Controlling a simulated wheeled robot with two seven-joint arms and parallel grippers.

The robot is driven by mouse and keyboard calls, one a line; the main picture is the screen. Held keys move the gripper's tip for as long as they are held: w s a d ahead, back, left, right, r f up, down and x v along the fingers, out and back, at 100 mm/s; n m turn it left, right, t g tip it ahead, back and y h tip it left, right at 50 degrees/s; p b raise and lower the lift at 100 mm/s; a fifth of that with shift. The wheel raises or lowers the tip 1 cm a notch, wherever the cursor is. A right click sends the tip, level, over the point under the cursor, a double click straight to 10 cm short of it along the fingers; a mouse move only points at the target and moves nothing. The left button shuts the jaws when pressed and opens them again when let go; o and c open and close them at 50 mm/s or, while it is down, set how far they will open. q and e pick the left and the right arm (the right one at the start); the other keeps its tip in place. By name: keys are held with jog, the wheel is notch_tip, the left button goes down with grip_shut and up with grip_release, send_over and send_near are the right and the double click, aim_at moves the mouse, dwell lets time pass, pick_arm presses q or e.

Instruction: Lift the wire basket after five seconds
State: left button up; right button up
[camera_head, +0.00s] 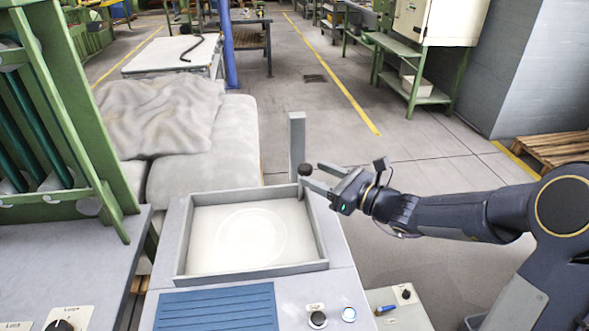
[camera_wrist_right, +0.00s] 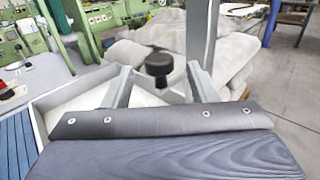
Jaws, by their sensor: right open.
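No wire basket can be made out in either view. A grey-framed square tray (camera_head: 181,240) with a pale floor and a faint round outline sits on the machine in front of me. My right gripper (camera_head: 311,177) is open at the tray's far right corner. A black knob (camera_head: 305,170) is at its fingertips. In the right wrist view the knob (camera_wrist_right: 158,66) appears between the two spread fingers (camera_wrist_right: 160,86), with gaps on both sides. What the knob is fixed to is hidden. My left gripper is not in view.
A grey upright post (camera_head: 297,140) stands just behind the knob. A blue ribbed panel (camera_head: 215,308) and a control knob (camera_head: 317,319) lie in front of the tray. Cloth-covered bales (camera_head: 205,150) are behind it. A green machine (camera_head: 75,120) stands at left.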

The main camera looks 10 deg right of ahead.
aim_at(299, 167)
jog(key=x, duration=0.6)
jog(key=shift+c, duration=0.4)
